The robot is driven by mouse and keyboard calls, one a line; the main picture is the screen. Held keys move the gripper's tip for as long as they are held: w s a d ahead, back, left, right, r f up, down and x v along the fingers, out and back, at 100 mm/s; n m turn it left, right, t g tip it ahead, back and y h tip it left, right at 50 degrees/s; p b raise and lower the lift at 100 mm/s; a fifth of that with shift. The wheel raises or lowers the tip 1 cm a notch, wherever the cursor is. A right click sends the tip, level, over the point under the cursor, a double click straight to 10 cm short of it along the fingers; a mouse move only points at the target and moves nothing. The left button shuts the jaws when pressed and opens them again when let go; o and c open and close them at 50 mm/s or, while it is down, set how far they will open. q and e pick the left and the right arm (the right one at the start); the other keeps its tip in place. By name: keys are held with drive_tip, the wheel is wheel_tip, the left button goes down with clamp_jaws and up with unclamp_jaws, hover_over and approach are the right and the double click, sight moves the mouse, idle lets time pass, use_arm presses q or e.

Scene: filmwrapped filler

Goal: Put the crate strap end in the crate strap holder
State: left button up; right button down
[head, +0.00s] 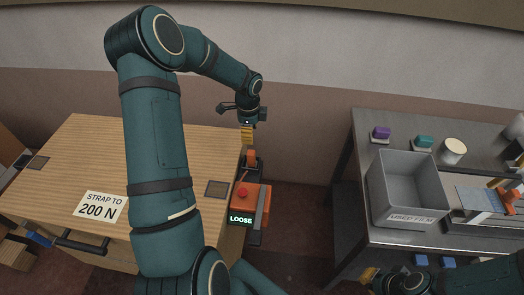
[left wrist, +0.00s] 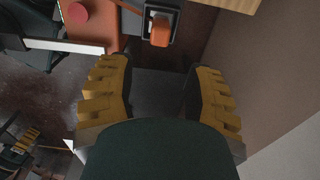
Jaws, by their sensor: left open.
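My left gripper (head: 247,134) hangs over the right edge of the wooden crate (head: 85,150), fingers down. In the left wrist view its yellow fingers (left wrist: 158,75) are wide apart with nothing between them. An orange piece (left wrist: 160,32), perhaps the crate strap end, sits in a dark frame, perhaps its holder, beyond the fingertips. It also shows in the head view (head: 251,156) just below my left gripper, apart from it. An orange strap unit (head: 252,200) with a red button and a "LOOSE" display is at the crate's side. My right gripper (head: 369,275) is partly visible at the bottom.
A metal table (head: 365,130) stands at right with a grey "USED FILM" bin (head: 405,190), a purple block (head: 381,133), a teal block (head: 423,141) and a roll (head: 453,151). A sign (head: 100,207) on the crate reads "STRAP TO 200 N". Floor is open between crate and table.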

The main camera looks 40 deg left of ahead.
use_arm(q)
drive_tip(key=s+d+f+n+t+h, duration=0.1)
drive_tip(key=s+d+f+n+h, duration=0.2)
drive_tip(key=d, duration=0.8)
drive_tip(key=s+d+f+n+h, duration=0.1)
drive_tip(key=d+f+n, duration=0.3)
drive_tip(key=d, duration=0.7)
drive_tip(key=s+d+f+n, duration=0.4)
drive_tip(key=s+d+n, duration=0.3)
drive_tip(key=s+d, duration=0.3)
drive_tip(key=shift+s+d+f+t, duration=0.2)
drive_tip(key=shift+s+f+t, duration=0.2)
drive_tip(key=shift+s, duration=0.2)
